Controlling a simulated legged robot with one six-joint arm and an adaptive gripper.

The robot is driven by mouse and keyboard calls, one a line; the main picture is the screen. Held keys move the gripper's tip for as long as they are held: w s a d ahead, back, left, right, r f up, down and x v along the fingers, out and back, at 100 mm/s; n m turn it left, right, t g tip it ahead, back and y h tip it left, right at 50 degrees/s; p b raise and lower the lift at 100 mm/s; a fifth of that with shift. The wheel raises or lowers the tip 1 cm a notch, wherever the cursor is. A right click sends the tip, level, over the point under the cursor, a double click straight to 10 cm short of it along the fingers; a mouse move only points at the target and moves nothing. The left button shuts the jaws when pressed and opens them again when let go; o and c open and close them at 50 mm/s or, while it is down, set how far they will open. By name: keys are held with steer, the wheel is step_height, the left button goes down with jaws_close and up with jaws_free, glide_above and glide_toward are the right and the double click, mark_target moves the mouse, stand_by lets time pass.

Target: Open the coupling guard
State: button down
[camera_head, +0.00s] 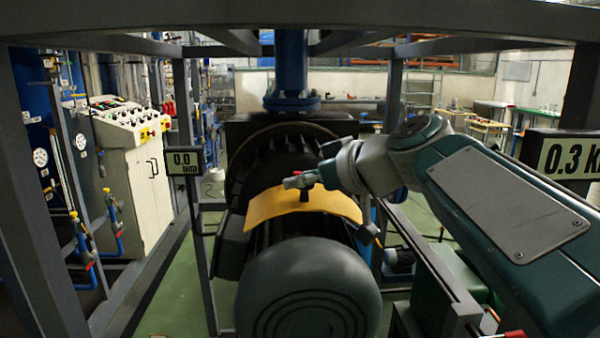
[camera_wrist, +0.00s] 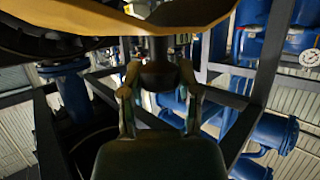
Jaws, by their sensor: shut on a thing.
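The coupling guard (camera_head: 285,208) is a curved yellow plate lying across the top of the dark machine, between the rounded motor end and the ribbed round housing. A short black knob (camera_head: 304,196) stands up from it. My gripper (camera_head: 302,181) comes in from the right, at the knob. In the wrist view, the fingers (camera_wrist: 158,92) stand on either side of the dark knob (camera_wrist: 158,68) and are shut on it. The guard's yellow edge (camera_wrist: 150,22) runs across the top of that view. I cannot tell whether the guard is lifted off its seat.
The rounded grey motor end (camera_head: 308,290) is in front, and a blue vertical pipe (camera_head: 291,65) rises behind. Dark frame posts and beams surround the machine. A small display (camera_head: 184,160) reads 0.0. A white control cabinet (camera_head: 130,170) stands left, with green floor between.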

steer(key=shift+s, duration=0.15)
steer(key=shift+c, duration=1.5)
jaws_free()
steer(key=v, duration=1.2)
steer(key=shift+a, duration=0.1)
